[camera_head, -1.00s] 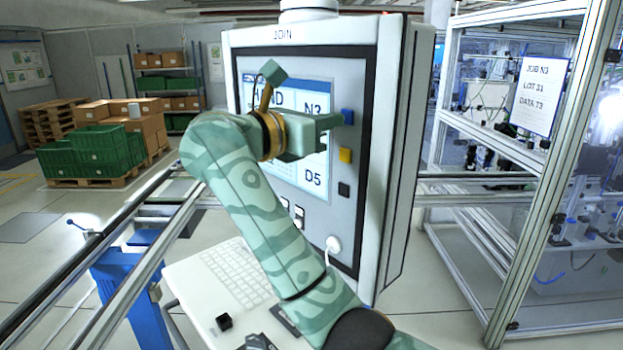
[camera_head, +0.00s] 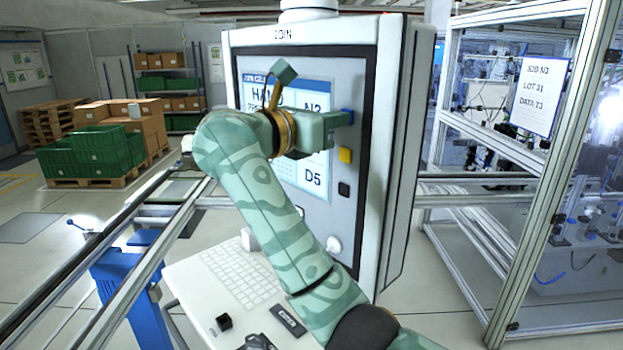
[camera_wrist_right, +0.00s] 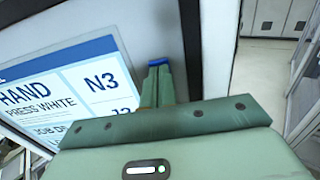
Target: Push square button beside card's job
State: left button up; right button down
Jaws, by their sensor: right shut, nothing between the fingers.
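The card (camera_head: 539,98) hangs on the frame at the right and reads JOB N3, LOT 31, DATA 73. The panel screen (camera_head: 313,180) has N3 at its upper right and D5 lower down. Beside it are square buttons in a column: blue (camera_head: 350,116) level with N3, yellow (camera_head: 345,155), and black (camera_head: 344,189) beside D5. My right gripper (camera_head: 340,119) is shut and empty, its tips at the blue button and partly hiding it. In the right wrist view the blue button (camera_wrist_right: 158,63) shows just beyond the fingertips (camera_wrist_right: 155,85); contact cannot be told. My left gripper is not in view.
A white keyboard shelf (camera_head: 190,290) stands below the panel. White knob (camera_head: 333,245) sits low on the panel. Rails (camera_head: 150,250) run at the left, with green crates (camera_head: 95,150) behind. An aluminium-framed cell (camera_head: 540,215) stands at the right.

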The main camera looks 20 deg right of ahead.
jog(key=shift+w+d, duration=0.1)
jog(key=shift+d, duration=0.1)
jog(key=shift+a, duration=0.1)
jog(key=shift+v, duration=2.4)
